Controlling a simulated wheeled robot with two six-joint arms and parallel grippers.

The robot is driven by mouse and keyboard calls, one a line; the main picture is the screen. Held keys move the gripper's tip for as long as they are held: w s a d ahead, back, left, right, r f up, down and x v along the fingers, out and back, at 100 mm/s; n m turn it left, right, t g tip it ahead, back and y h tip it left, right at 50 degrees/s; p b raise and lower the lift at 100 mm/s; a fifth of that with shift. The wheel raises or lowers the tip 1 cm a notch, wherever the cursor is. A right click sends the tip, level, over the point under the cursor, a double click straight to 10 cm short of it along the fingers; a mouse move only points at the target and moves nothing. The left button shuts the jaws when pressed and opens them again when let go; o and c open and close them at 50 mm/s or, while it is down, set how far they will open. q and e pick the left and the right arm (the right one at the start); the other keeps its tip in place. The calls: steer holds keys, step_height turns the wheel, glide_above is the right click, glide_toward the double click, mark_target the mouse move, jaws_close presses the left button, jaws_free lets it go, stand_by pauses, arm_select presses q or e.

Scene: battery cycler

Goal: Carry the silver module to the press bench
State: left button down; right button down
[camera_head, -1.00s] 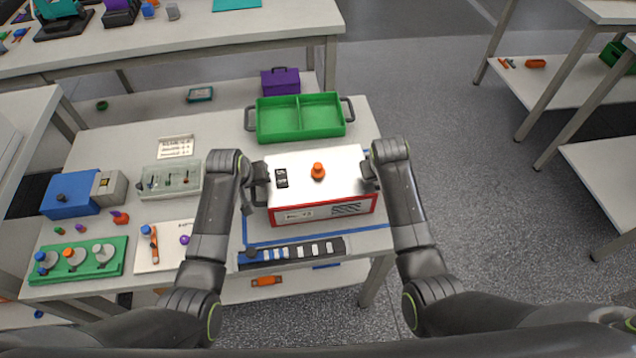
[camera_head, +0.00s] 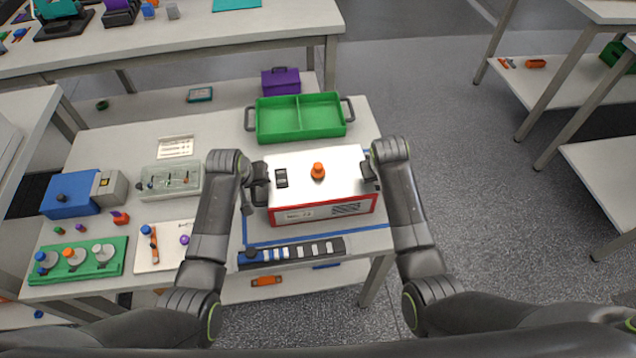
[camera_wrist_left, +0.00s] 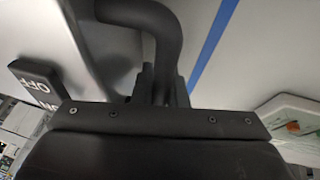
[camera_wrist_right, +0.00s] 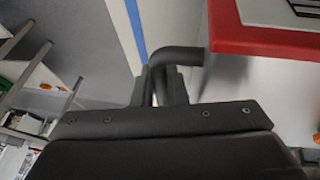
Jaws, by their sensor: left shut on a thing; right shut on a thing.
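The module (camera_head: 330,187) is a box with a silver-white top, a red-edged front, an orange knob (camera_head: 318,171) and a black switch on top. It sits at or just above the table, within a blue outline; I cannot tell if it touches. My left gripper (camera_head: 258,184) is shut on its left black handle, which shows in the left wrist view (camera_wrist_left: 158,35). My right gripper (camera_head: 372,175) is shut on its right handle, which shows in the right wrist view (camera_wrist_right: 178,57). Which bench is the press bench is not clear.
A green two-part tray (camera_head: 298,136) stands just behind the module. A dark strip with pale blocks (camera_head: 291,252) lies in front. A clear box (camera_head: 171,181), a blue device (camera_head: 69,194) and a green fixture (camera_head: 78,260) are left. Open floor (camera_head: 460,160) lies right.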

stand_by(0.4)
arm_select(q)
steer(key=shift+w+r, duration=0.1)
arm_select(e)
steer(key=shift+w+r, duration=0.1)
steer(key=shift+r, duration=0.05)
arm_select(q)
steer(key=shift+r, duration=0.1)
arm_select(e)
steer(key=shift+r, duration=0.1)
